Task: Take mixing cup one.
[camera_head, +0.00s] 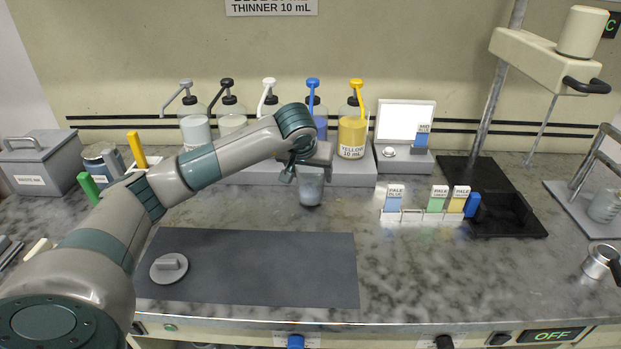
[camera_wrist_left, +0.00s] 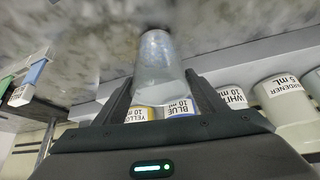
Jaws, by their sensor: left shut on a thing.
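My left gripper (camera_head: 303,168) is shut on a translucent mixing cup (camera_head: 310,188) in front of the row of pump bottles. In the left wrist view the cup (camera_wrist_left: 158,75) sits between the two fingers of my left gripper (camera_wrist_left: 158,100). It is cloudy and looks greyish. I cannot tell its number, or whether its base touches the counter. My right gripper is in neither view.
Pump bottles, including a yellow one (camera_head: 352,135), stand on a grey ledge (camera_head: 352,176) behind the cup. A dark mat (camera_head: 250,270) with a round grey lid (camera_head: 169,268) lies in front. A rack of colour cards (camera_head: 410,216) stands to the right.

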